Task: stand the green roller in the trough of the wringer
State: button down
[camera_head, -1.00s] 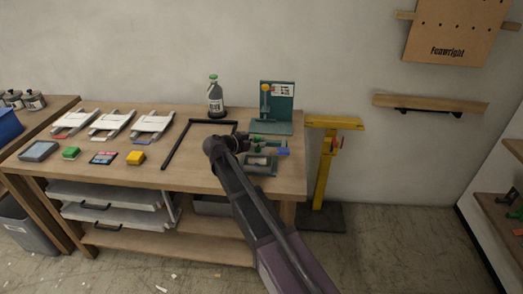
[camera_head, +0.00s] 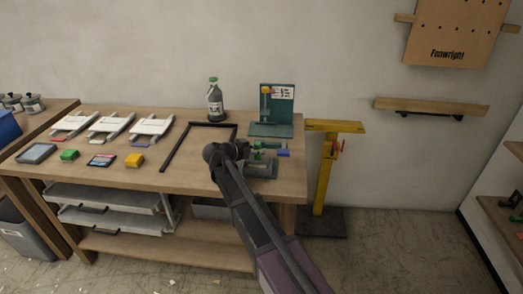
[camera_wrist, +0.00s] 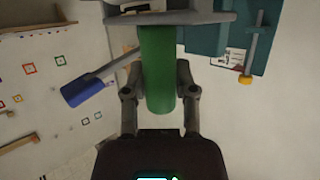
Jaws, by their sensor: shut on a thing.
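The green roller (camera_wrist: 158,75) is between the fingers of my gripper (camera_wrist: 159,92), which is shut on it. In the wrist view its far end meets or overlaps a grey part of the wringer (camera_wrist: 195,17); I cannot tell whether it sits in the trough. A blue-handled crank (camera_wrist: 88,90) sticks out beside the roller. In the head view the wringer (camera_head: 262,170) is a low grey-teal frame near the table's right front corner. My gripper (camera_head: 246,152) is over its left side and hides part of it; a bit of the green roller (camera_head: 257,146) shows there.
A teal stand with a yellow knob (camera_head: 284,106) is just behind the wringer. A yellow post (camera_head: 323,170) stands right of the table.

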jog(key=shift+f, duration=0.45)
jog(key=shift+c, duration=2.1)
grip_release()
jog(key=shift+w+f, duration=0.1)
jog(key=shift+r, duration=0.3)
jog(key=shift+r+p, duration=0.65)
jog(key=p+v, duration=0.3)
jog(key=v, duration=0.9)
jog(key=shift+f+p, duration=0.2)
jog(key=shift+p, duration=0.15)
